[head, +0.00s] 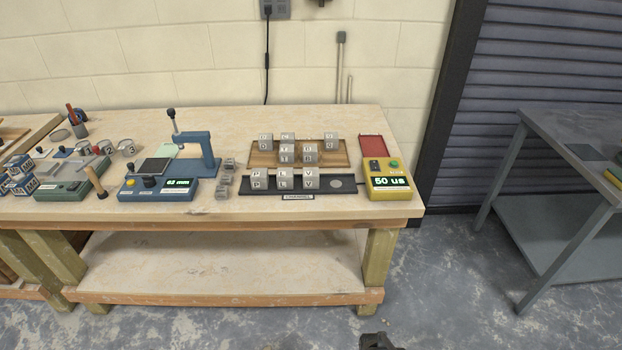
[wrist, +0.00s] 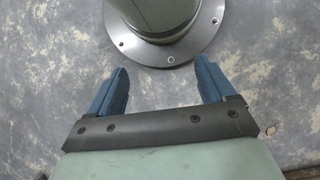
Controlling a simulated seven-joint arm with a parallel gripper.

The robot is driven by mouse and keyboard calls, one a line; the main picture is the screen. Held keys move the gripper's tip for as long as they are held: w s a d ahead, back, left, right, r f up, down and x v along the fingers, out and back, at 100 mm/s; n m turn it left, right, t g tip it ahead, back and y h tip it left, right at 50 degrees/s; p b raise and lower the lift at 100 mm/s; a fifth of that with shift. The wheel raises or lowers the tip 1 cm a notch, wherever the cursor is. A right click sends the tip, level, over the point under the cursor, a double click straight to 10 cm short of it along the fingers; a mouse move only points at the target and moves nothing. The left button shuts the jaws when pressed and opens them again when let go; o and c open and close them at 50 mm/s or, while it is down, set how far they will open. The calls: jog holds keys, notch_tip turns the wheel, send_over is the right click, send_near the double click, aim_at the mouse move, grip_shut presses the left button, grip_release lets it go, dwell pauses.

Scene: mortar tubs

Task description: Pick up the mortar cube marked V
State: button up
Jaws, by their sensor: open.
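The mortar cube marked V (head: 309,180) is a small grey cube in the head view. It appears to be the rightmost cube in the front row on the black tray (head: 328,190), though the lettering is small. Two more grey cubes (head: 284,180) stand to its left on that tray. My gripper (wrist: 160,72) shows in the wrist view with two blue fingers spread apart and nothing between them. The gripper is well away from the cubes.
Behind the tray, a wooden board (head: 262,160) holds several more grey cubes. A yellow meter (head: 388,186) stands to the right and a blue press (head: 205,152) to the left, with small grey pieces beside it. A grey table (head: 560,125) stands at far right.

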jog(key=w+d+r+m+t+h, duration=0.15)
jog(key=w+d+r+m, duration=0.25)
jog(key=w+d, duration=0.75)
jog(key=w+d+r+m+t+y, duration=0.1)
jog(key=w+d+r+m+t, duration=0.15)
jog(key=w+d+m, duration=0.85)
jog(key=w+d+r+m+t+h, duration=0.1)
jog(key=w+d+r, duration=0.3)
jog(key=w+r, duration=0.55)
jog(key=w+d+r+t+h, duration=0.1)
jog(key=w+d+r, duration=0.3)
jog(key=w+r, duration=0.55)
jog(key=w+d+r+m+t+h, duration=0.15)
jog(key=w+d+r, duration=0.35)
jog(key=r, duration=0.9)
jog(key=w+a+r, duration=0.5)
jog(key=a+r, duration=0.1)
notch_tip(320, 180, up, 14)
jog(key=y, duration=0.5)
send_over(311, 172)
jog(key=d, duration=0.1)
jog(key=shift+g, duration=0.45)
jog(key=f, duration=0.8)
jog(key=a+f, duration=0.1)
jog(key=f, duration=0.3)
jog(key=shift+w+f, duration=0.1)
jog(key=shift+f, duration=0.15)
jog(key=c, duration=1.2)
